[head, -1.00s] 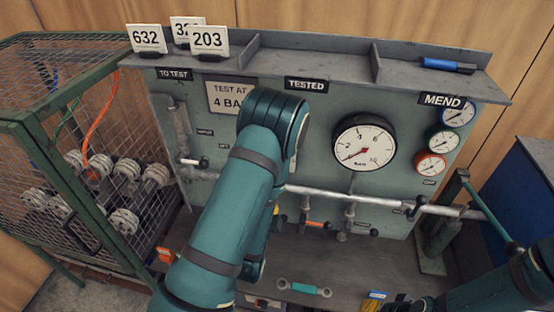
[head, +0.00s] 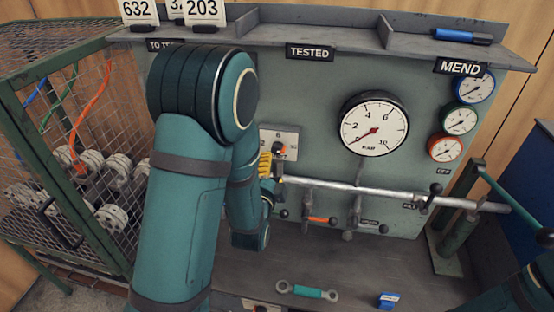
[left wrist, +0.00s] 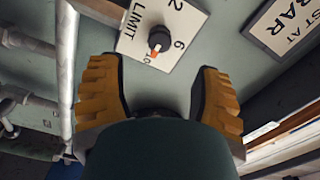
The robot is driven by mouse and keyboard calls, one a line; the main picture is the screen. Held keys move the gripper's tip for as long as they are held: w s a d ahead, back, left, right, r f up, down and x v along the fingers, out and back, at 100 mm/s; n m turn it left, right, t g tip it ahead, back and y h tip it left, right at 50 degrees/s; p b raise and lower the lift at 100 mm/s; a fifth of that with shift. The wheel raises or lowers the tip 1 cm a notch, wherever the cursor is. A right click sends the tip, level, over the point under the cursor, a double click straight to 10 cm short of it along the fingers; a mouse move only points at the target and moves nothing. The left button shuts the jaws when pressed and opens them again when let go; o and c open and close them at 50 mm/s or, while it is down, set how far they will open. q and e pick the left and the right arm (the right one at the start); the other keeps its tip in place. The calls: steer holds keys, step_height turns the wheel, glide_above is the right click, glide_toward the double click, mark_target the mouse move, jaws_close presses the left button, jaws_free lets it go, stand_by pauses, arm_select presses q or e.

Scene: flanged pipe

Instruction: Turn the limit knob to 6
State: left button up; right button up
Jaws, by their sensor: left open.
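The limit knob (left wrist: 159,39) is a small black knob with an orange pointer on a white plate (left wrist: 184,18) marked LIMIT, 2, 6 and 10. In the left wrist view the pointer is at the 10 mark. The knob also shows in the head view (head: 279,149) on the green panel. My left gripper (left wrist: 155,66) is open and empty, its yellow-padded fingers spread below and to either side of the knob, apart from it. My right gripper is out of view.
A large gauge (head: 373,124) and several small gauges (head: 460,121) are right of the plate. A pipe (head: 390,193) with valve handles runs below. A wire cage (head: 75,150) stands at left. A teal-handled link (head: 307,291) and blue item (head: 389,300) lie on the bench.

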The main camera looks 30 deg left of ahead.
mark_target(277, 151)
arm_select(q)
steer(key=x, duration=0.8)
steer(key=shift+w, duration=0.25)
jaws_close()
